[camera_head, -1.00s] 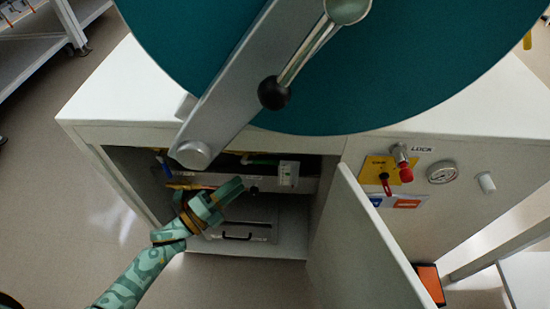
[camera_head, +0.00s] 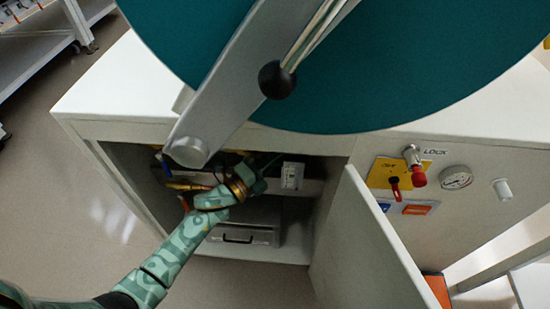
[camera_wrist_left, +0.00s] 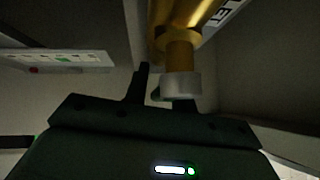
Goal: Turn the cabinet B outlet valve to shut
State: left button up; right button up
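My left gripper (camera_head: 258,175) reaches into the open cabinet (camera_head: 118,165) below the big teal disc. Its wrist hides part of the pipework there. In the left wrist view, a brass valve body (camera_wrist_left: 180,45) with a pale grey end (camera_wrist_left: 181,87) hangs in front of the left gripper (camera_wrist_left: 163,92). The fingers are apart, and a bit of green shows between them. Whether they touch it is unclear. A label beside the brass ends in letters like "LET"; the rest is cut off. My right gripper is out of view.
The cabinet door (camera_head: 365,250) stands open to the right of the opening. A ball-ended handle (camera_head: 277,80) and grey arm hang above. A white box (camera_head: 292,175) is inside, right of the gripper. A drawer-like case (camera_head: 245,232) lies below. A red-levered yellow panel (camera_head: 385,172) is outside.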

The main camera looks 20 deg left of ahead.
pick_arm(q)
grip_shut()
